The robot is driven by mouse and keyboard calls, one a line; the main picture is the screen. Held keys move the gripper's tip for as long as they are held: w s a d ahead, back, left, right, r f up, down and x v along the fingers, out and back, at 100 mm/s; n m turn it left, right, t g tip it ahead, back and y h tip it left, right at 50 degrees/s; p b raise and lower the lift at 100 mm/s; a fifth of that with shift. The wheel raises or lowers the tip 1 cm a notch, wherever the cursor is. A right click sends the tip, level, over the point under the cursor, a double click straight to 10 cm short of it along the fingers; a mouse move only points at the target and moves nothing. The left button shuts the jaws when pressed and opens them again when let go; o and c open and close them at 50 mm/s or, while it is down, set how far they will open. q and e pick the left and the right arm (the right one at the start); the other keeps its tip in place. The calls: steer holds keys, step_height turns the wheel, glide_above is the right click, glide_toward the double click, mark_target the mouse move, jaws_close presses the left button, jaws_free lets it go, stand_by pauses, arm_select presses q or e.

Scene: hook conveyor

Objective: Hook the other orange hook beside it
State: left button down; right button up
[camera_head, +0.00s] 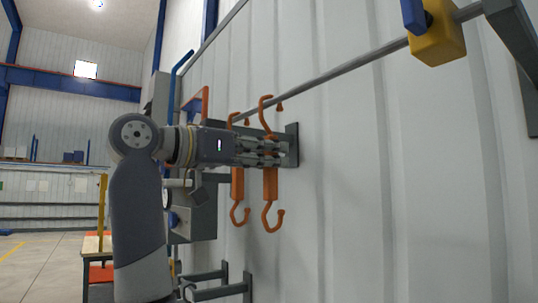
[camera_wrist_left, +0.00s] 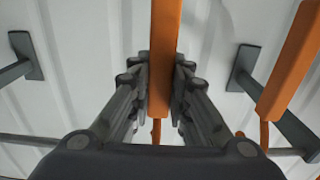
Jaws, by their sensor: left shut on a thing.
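Two orange hooks hang side by side in the head view, in front of the pale wall. My left gripper (camera_head: 276,152) is shut on the nearer orange hook (camera_head: 270,186), across its straight body. In the left wrist view, this hook (camera_wrist_left: 164,60) stands between the fingers of my left gripper (camera_wrist_left: 161,85). Its upper curl is at the grey rail (camera_head: 340,71); I cannot tell whether it rests on it. The other orange hook (camera_head: 237,184) is just to the left and partly hidden by the gripper. It also shows at the right of the wrist view (camera_wrist_left: 293,62). My right gripper is out of view.
A yellow block (camera_head: 438,42) with a blue piece (camera_head: 413,16) sits on the rail at upper right. A dark bracket (camera_head: 292,145) is on the wall just behind the fingers. The wall right of the hooks is clear below the rail.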

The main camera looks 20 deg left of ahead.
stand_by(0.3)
arm_select(q)
steer(key=c, duration=1.4)
jaws_free()
steer(key=shift+s, duration=0.1)
